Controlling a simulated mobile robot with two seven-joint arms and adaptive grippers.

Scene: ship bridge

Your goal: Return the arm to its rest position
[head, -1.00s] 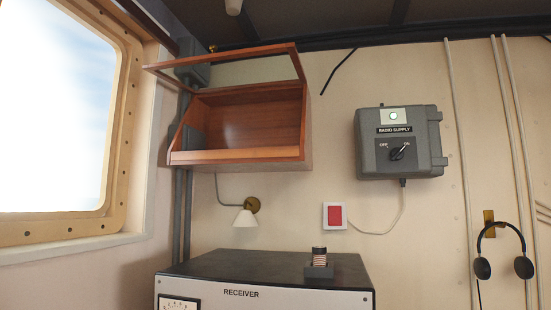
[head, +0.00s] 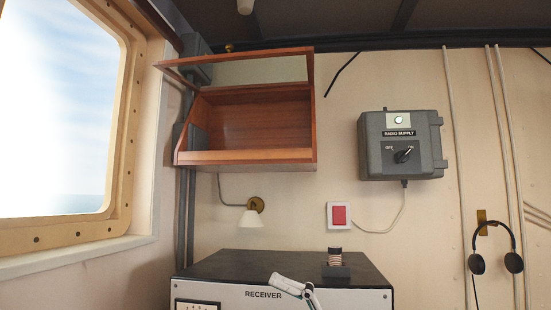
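In the head view, a light grey and dark part of one of my arms (head: 295,287) shows at the bottom edge, in front of the receiver's face. It is too small a piece to tell which arm it belongs to. No gripper fingers can be made out.
The receiver (head: 230,271) stands below, with a small striped cylinder in a dark holder (head: 336,271) on top. A wall lamp (head: 249,218), a red switch (head: 339,215) and headphones (head: 477,263) on a hook are on the wall. A window (head: 60,110) is at left.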

